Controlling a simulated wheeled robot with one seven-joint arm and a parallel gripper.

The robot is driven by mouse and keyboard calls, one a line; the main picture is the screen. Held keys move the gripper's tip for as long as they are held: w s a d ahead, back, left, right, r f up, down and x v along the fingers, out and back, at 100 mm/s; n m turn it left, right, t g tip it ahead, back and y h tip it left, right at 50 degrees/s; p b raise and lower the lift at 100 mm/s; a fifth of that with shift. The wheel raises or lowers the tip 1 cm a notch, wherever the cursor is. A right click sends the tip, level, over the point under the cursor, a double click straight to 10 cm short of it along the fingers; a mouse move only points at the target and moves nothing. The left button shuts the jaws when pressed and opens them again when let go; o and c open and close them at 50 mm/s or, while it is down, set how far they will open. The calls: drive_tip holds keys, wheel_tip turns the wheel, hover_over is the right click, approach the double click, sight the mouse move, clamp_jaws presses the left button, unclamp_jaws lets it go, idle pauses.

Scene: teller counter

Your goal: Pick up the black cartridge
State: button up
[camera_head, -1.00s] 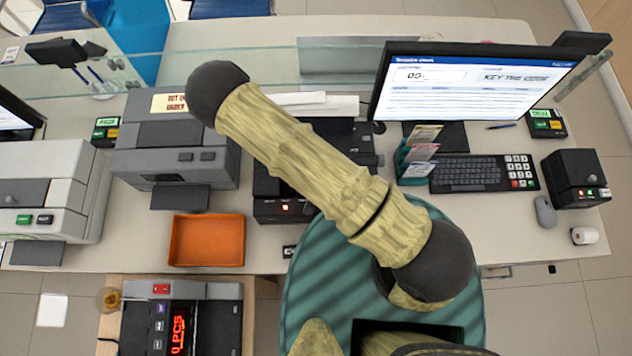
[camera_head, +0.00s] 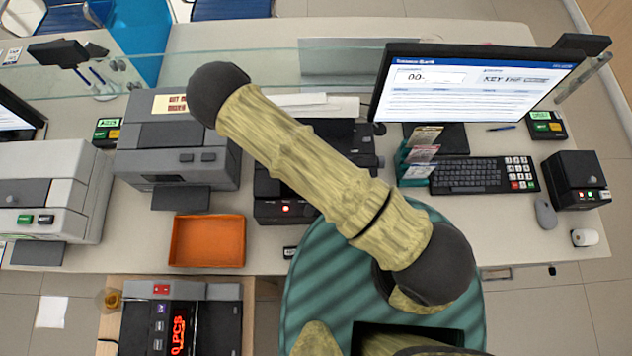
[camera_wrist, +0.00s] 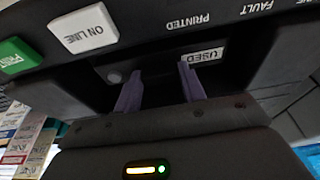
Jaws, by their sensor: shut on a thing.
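In the wrist view the two purple fingers of my gripper (camera_wrist: 160,69) reach into the front recess of a black machine. Between them is the dark front of the black cartridge (camera_wrist: 153,62), with a label reading USED beside the right finger. The fingers stand apart, shut on it. The cartridge sits inside the recess; its rear part is hidden.
The machine's panel carries a white ON LINE button (camera_wrist: 84,27) and a green button (camera_wrist: 14,56). An orange tray (camera_head: 207,262) lies left of the machine. A card holder (camera_head: 416,158), keyboard (camera_head: 465,176) and monitor (camera_head: 470,90) stand right. A glass screen crosses the counter behind.

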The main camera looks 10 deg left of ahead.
wheel_tip(320, 180, up, 18)
drive_tip(key=p, duration=0.3)
idle(0.6)
idle(0.8)
